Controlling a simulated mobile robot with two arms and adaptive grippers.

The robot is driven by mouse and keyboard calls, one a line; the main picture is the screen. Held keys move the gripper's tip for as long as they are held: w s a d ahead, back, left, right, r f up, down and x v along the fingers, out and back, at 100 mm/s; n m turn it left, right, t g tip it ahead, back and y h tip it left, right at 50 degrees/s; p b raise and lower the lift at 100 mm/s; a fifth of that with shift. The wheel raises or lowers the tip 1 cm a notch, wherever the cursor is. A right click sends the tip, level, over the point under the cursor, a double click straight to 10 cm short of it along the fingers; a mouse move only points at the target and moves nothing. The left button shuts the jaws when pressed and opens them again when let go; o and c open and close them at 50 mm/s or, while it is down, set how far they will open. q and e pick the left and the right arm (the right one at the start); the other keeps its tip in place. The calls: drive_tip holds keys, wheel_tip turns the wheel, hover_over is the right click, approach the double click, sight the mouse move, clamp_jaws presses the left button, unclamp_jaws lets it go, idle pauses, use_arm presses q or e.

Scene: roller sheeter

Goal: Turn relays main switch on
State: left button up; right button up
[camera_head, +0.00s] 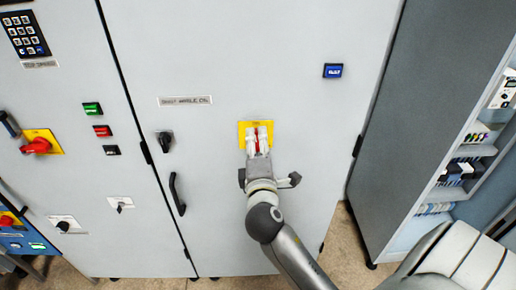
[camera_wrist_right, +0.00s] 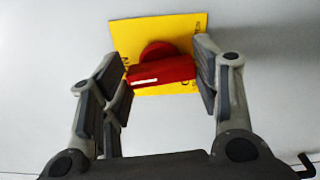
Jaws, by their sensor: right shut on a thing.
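A red rotary switch with a yellow square plate (camera_head: 241,128) is on the large grey cabinet door. My right gripper (camera_head: 258,141) is at this switch, its fingers on either side of the red handle and shut on it. In the right wrist view the red handle (camera_wrist_right: 160,72) lies almost level, slightly tilted, between the fingertips (camera_wrist_right: 167,80). The yellow plate (camera_wrist_right: 185,27) shows behind it. The fingers hide part of the handle in the head view. My left gripper is out of view.
Left of the switch are a black knob (camera_head: 166,142) and a black door handle (camera_head: 177,193). A second red switch (camera_head: 36,146) on yellow is on the left cabinet. A blue button (camera_head: 333,71) is upper right. An open cabinet (camera_head: 415,130) stands at right.

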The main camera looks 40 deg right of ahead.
drive_tip(key=shift+m, duration=0.7)
drive_tip(key=o, duration=1)
drive_tip(key=v, duration=1.2)
drive_tip(key=shift+f, duration=0.1)
